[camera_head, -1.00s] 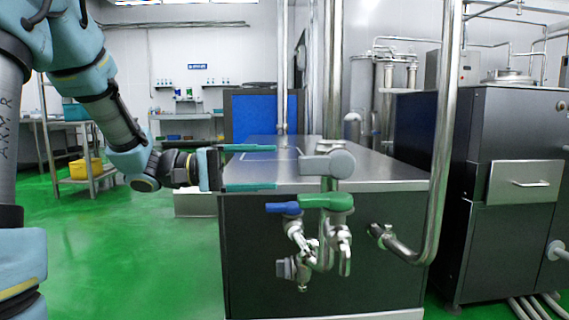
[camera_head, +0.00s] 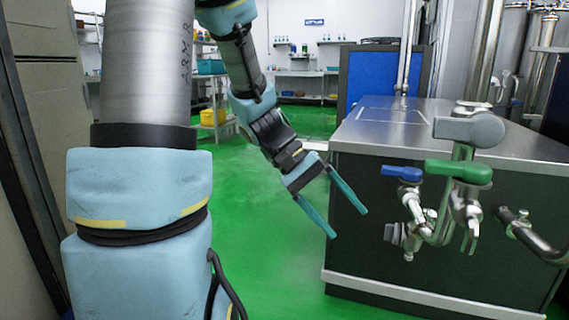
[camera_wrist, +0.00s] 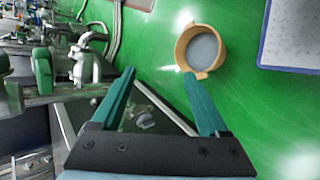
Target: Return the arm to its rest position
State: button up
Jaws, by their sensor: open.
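My gripper (camera_head: 349,223) is open and empty, with its two teal fingers spread apart and pointing down to the right. In the head view it hangs in front of the left side of the dark steel-topped cabinet (camera_head: 345,265), left of the taps. The fingers also show in the wrist view (camera_wrist: 160,90), with nothing between them but the cabinet edge and floor beyond. My arm bends down from the upper left of the head view.
A tap with a green handle (camera_head: 458,172) and one with a blue handle (camera_head: 402,173) stick out from the cabinet front. In the wrist view a tan round container (camera_wrist: 186,45) stands on the green floor. Green floor left of the cabinet is clear.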

jog(key=w+a+f+t+y, duration=0.2)
jog(key=a+f+t+y, duration=0.15)
jog(key=a, duration=0.55)
jog(key=w+a+f+t+y, duration=0.1)
jog(key=a+f+t+y, duration=0.3)
jog(key=a, duration=0.5)
notch_tip(320, 180, up, 34)
jog(key=g+p, duration=0.1)
jog(key=p, duration=3.3)
jog(key=shift+r+y, duration=0.15)
jog(key=shift+y, duration=0.2)
jog(key=shift+d, duration=0.1)
